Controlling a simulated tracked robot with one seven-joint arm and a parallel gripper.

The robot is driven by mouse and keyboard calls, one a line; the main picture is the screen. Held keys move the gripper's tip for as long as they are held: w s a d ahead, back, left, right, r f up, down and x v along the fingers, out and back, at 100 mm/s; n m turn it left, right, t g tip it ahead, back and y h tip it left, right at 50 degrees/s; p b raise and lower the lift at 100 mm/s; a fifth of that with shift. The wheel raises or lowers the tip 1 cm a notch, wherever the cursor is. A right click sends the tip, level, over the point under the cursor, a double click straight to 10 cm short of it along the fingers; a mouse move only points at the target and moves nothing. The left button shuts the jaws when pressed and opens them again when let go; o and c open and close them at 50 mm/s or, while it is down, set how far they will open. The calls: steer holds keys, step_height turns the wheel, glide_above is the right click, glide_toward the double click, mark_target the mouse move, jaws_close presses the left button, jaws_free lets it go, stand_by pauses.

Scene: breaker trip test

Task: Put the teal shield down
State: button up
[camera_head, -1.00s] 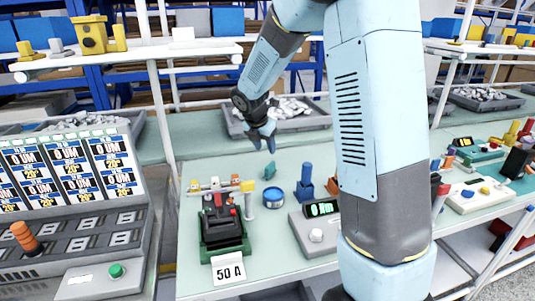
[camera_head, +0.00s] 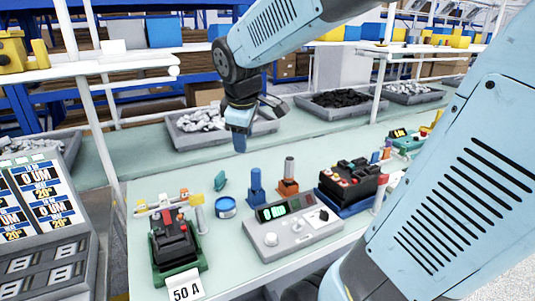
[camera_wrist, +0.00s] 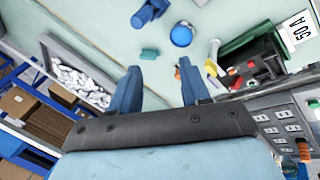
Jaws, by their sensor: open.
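The teal shield (camera_head: 220,181) is a small teal piece on the pale green bench, behind the blue round container (camera_head: 226,207). It also shows in the wrist view (camera_wrist: 149,54), lying on the bench beyond my fingertips and apart from them. My gripper (camera_head: 239,142) is above the bench, behind and to the right of the shield. In the wrist view my gripper (camera_wrist: 163,88) has its two blue fingers spread wide with nothing between them. The shield's underside cannot be seen.
A black breaker on a green base (camera_head: 175,245) stands front left by a "50 A" card (camera_head: 186,289). A grey meter box (camera_head: 293,232), a blue post (camera_head: 256,186) and an orange-based post (camera_head: 288,179) stand to the right. A grey bin of metal parts (camera_head: 190,138) is behind.

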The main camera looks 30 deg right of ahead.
steer(key=s+r+m+t+y, duration=0.1)
steer(key=s+m, duration=0.9)
steer(key=s, duration=0.3)
steer(key=shift+a+y, duration=0.15)
steer(key=shift+y, duration=0.15)
